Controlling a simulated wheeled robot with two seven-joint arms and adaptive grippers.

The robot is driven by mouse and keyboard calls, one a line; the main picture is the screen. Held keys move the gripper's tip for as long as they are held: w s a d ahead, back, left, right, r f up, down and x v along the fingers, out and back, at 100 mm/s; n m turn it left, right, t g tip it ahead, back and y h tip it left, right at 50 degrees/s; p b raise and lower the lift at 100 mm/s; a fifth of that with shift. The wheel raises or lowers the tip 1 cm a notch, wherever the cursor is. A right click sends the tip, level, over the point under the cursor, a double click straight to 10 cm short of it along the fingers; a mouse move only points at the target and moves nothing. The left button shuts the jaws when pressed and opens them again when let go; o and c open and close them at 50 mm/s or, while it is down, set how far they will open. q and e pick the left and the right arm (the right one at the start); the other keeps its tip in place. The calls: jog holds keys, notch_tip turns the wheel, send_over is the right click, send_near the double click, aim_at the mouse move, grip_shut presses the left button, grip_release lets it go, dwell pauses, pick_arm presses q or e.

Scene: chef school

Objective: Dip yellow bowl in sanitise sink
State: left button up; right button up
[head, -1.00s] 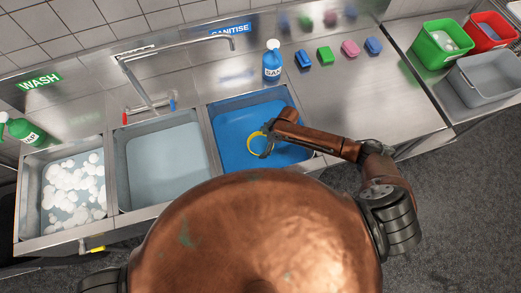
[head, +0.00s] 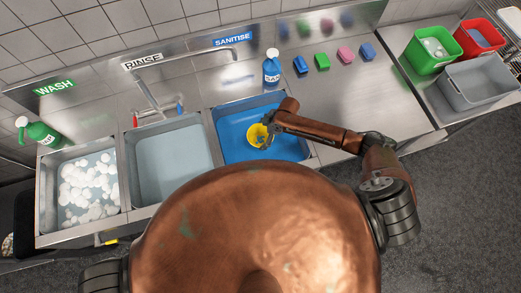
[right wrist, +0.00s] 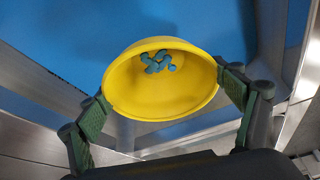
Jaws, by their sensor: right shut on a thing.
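The yellow bowl (head: 256,135) is in my right gripper (head: 265,141), over the blue sanitise sink (head: 234,146) in the head view. In the right wrist view the bowl (right wrist: 185,95) is tilted with its opening towards the camera, and the two green-padded fingers (right wrist: 165,97) press on its sides. Several small blue-green bits (right wrist: 158,62) show inside the bowl. The blue of the sanitise sink (right wrist: 215,20) lies behind it. I cannot tell whether the bowl touches the liquid. My left gripper is not in view.
The rinse sink (head: 170,165) and the foamy wash sink (head: 50,200) lie to the left. A tap (head: 160,85) stands behind. A blue spray bottle (head: 271,68) and several coloured sponges (head: 322,62) sit on the back counter. Green (head: 425,62), red and grey bins are at right.

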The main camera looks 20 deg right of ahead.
aim_at(262, 139)
notch_tip(262, 139, up, 3)
jog(key=shift+r+p, duration=0.2)
jog(key=shift+p, duration=0.9)
jog(key=shift+r, duration=2.3)
